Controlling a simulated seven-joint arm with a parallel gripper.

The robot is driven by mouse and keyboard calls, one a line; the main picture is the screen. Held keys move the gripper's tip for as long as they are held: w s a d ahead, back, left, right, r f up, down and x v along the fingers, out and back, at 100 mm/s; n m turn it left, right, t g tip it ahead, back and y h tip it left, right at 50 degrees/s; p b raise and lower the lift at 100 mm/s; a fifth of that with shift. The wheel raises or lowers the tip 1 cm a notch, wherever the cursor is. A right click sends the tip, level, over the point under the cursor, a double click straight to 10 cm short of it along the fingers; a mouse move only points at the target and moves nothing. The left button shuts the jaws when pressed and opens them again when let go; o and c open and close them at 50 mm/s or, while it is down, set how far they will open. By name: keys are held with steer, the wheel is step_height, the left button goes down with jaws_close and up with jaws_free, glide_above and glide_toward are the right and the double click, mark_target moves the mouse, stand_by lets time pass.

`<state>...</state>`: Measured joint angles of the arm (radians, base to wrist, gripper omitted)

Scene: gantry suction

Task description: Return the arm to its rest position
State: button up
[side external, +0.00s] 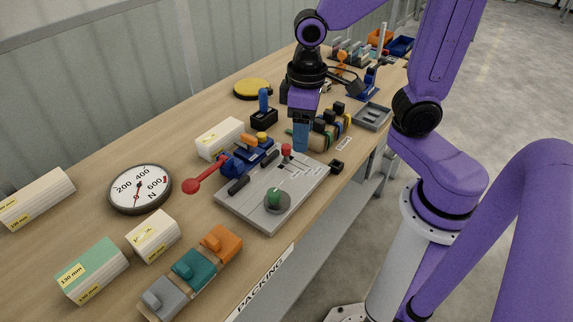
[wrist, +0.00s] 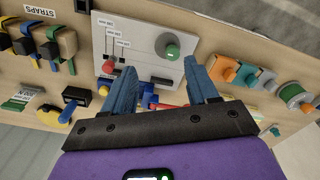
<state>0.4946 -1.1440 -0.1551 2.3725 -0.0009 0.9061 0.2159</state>
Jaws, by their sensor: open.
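My gripper (side external: 301,136) hangs from my purple arm above the workbench, fingers pointing down, near the back right part of a grey control panel. In the wrist view my gripper (wrist: 160,68) has two blue fingers spread well apart with nothing held between them. The panel shows below it in the wrist view (wrist: 140,30), with a green knob (wrist: 172,52) and a red knob (wrist: 108,67). In the side view the fingers overlap the things behind them, so their height above the bench is hard to tell.
The wooden bench (side external: 95,165) carries a round dial gauge (side external: 140,188), a red-handled blue tool (side external: 205,178), several labelled blocks, strap rolls (side external: 325,130) and a grey tray (side external: 372,116). A corrugated wall (side external: 120,50) runs along the back. Open floor lies at right.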

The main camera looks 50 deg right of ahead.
steer(key=s+d+n, duration=0.1)
steer(key=s+n, duration=0.6)
steer(key=s, duration=0.5)
steer(key=shift+s+d+n, duration=0.15)
steer(key=shift+s+n, duration=0.15)
